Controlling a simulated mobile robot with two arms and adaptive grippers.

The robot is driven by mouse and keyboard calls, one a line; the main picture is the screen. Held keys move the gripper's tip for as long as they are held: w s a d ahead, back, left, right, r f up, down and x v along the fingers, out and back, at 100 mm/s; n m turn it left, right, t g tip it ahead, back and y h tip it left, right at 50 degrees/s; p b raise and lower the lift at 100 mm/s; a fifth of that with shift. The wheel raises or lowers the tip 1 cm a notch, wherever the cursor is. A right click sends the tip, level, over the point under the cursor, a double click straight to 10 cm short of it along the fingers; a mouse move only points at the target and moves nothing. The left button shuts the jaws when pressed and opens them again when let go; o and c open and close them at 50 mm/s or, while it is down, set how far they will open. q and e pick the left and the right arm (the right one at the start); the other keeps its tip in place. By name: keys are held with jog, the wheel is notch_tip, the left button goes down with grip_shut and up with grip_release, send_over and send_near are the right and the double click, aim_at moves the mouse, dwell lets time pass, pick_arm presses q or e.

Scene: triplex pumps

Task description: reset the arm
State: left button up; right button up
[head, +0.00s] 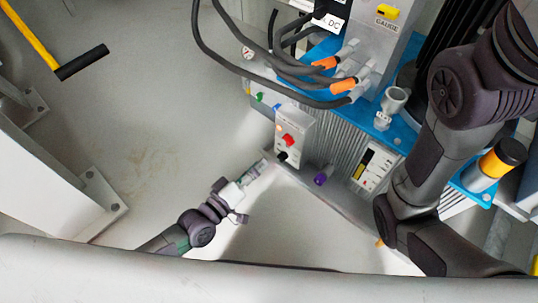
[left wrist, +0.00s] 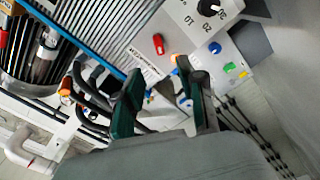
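My left arm comes in from the lower left in the head view, with its gripper (head: 248,182) above the floor, below a small grey control box (head: 294,138) with red and black knobs. In the left wrist view the two dark green finger pads of this gripper (left wrist: 158,92) stand apart, and I see nothing held between them. My right arm (head: 440,130), dark grey and jointed, fills the right side of the head view. Its gripper cannot be made out there.
A blue-edged machine with black cables (head: 270,70) and orange connectors (head: 343,86) stands at upper centre. A grey panel (left wrist: 190,45) with a red knob (left wrist: 158,43) shows in the left wrist view. A yellow-and-black bar (head: 80,62) is at upper left. Open floor (head: 150,110) lies at left.

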pick_arm(q)
jog(key=shift+s+a, duration=0.35)
jog(key=shift+s, duration=0.1)
